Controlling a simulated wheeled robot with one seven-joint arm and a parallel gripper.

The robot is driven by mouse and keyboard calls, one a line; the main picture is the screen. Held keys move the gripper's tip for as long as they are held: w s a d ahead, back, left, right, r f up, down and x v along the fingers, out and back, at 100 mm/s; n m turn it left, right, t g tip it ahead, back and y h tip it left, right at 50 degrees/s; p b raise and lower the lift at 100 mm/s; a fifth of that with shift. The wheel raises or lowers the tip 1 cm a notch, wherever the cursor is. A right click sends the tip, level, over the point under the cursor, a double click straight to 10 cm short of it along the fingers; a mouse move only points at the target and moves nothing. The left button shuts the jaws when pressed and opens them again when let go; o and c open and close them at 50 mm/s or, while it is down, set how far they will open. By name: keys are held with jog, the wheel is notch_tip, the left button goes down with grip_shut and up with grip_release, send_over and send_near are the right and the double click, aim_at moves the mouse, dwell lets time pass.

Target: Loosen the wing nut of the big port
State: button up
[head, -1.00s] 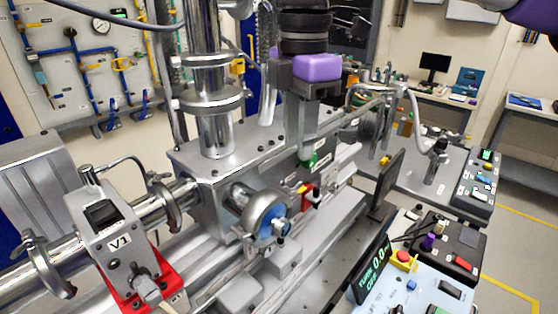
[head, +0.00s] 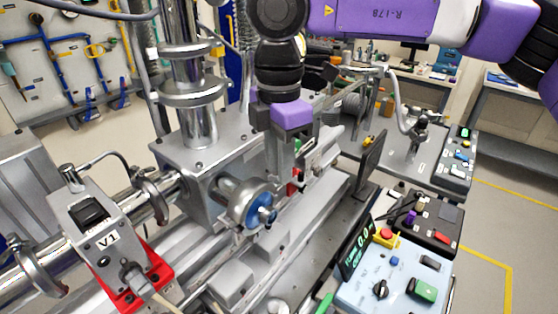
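The big port (head: 240,208) is a round silver clamp ring around a blue disc on the side of the grey metal chamber (head: 185,178). A small metal piece that looks like the wing nut (head: 265,217) sits at the front of the clamp; its exact shape is too small to tell. My gripper (head: 284,178), with a purple block above grey fingers, points down just above and right of the port. The fingers appear close to the port, but I cannot tell if they touch it. Their gap is not clear, and nothing is visibly held.
A valve marked V1 (head: 105,240) on a red bracket (head: 150,277) stands at the left. A vertical chrome column (head: 196,115) rises from the chamber. Grey rails (head: 300,220) run below the port. A dark screen (head: 371,162) and control boxes (head: 400,285) stand at the right.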

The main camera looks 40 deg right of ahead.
grip_shut()
dwell(1.3)
